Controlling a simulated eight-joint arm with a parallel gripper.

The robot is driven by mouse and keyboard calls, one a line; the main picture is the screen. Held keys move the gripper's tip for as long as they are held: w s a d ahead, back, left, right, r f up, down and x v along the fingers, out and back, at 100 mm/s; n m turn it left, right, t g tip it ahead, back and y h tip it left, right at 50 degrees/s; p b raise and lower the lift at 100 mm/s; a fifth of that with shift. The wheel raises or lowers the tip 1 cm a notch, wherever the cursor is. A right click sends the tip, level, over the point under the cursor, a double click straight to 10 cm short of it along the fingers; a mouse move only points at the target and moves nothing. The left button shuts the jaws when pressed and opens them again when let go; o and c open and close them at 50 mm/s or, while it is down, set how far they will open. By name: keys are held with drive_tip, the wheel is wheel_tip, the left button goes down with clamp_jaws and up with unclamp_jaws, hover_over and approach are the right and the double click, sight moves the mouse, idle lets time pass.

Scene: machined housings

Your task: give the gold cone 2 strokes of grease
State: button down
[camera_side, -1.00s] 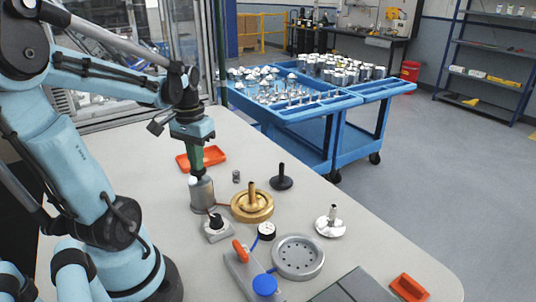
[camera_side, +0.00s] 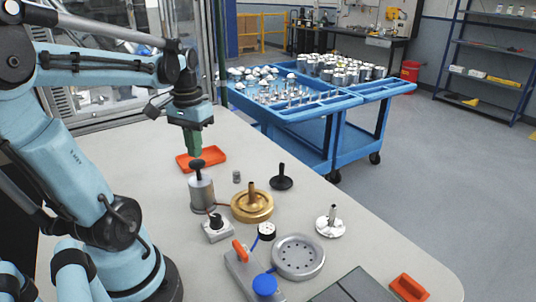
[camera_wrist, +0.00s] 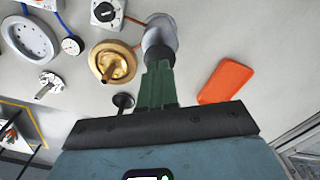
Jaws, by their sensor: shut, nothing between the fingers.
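The gold cone (camera_side: 252,206), a wide round gold piece with an upright stem, sits on the bench. It also shows in the wrist view (camera_wrist: 112,63). A grey cylindrical pot (camera_side: 203,196) stands just left of it, with a black knob (camera_side: 197,165) on top. The pot is also in the wrist view (camera_wrist: 160,32), partly behind my fingers. My gripper (camera_side: 194,155) has green fingers, shut and empty, pointing down just above the black knob. It also shows in the wrist view (camera_wrist: 158,68). I cannot see any grease on the gold cone.
An orange tray (camera_side: 214,156) lies behind the pot. A black stemmed piece (camera_side: 282,183), a silver cone (camera_side: 331,229), a small knobbed box (camera_side: 217,231), a gauge (camera_side: 266,231) and a round holed dish (camera_side: 299,257) stand around the gold cone. The right bench edge is mostly clear.

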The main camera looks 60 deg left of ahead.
sight(197, 161)
drive_tip(key=shift+r, duration=0.1)
idle(0.5)
drive_tip(key=shift+r, duration=1.95)
drive_tip(key=w+d+f+m+t, duration=0.2)
drive_tip(key=w+d+m+t, duration=0.1)
drive_tip(key=d, duration=0.6)
drive_tip(key=w+d+f+m+t, duration=0.3)
drive_tip(key=w+d+t, duration=0.1)
drive_tip(key=d, duration=0.6)
drive_tip(key=shift+w+f, duration=0.2)
drive_tip(key=shift+w, duration=0.55)
